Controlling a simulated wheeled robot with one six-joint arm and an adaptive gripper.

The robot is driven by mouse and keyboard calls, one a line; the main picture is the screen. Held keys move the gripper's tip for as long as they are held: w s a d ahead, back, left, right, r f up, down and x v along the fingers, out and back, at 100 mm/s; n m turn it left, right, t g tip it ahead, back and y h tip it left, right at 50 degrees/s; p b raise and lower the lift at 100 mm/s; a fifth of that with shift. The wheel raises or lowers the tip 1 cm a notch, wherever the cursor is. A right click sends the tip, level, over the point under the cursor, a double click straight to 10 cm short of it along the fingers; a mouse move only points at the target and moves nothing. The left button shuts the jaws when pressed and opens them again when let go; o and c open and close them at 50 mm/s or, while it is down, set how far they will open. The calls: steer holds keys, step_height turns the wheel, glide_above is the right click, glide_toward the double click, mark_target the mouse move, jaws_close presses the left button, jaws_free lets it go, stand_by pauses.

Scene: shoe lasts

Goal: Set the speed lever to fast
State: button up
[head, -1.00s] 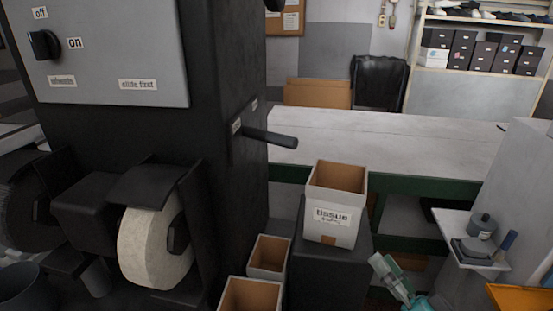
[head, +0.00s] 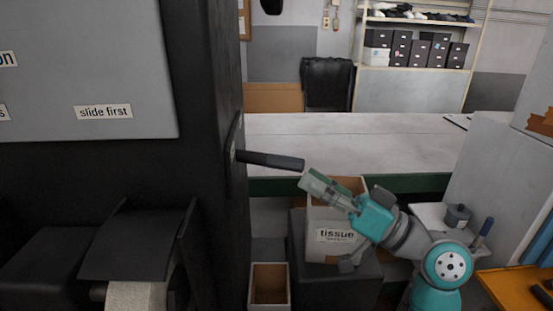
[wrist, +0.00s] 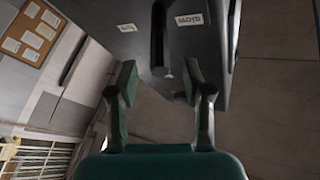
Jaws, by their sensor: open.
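The speed lever (head: 270,160) is a dark bar sticking out to the right from the side of the black machine (head: 205,180). In the wrist view the lever (wrist: 158,40) stands between two small white labels. The right label (wrist: 190,19) is upside down and seems to read "slow"; the left label (wrist: 127,27) is too small to read. My gripper (head: 310,184) is just below and right of the lever's free end. In the wrist view my gripper (wrist: 158,82) has its fingers spread wide, with the lever ahead in line with the gap. Nothing is held.
A smaller open box (head: 268,285) is lower left. A long grey table (head: 370,140) lies behind. A small shelf with tools and an orange tray (head: 515,288) are at the right.

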mark_target(276, 157)
steer(key=x, duration=0.7)
jaws_close()
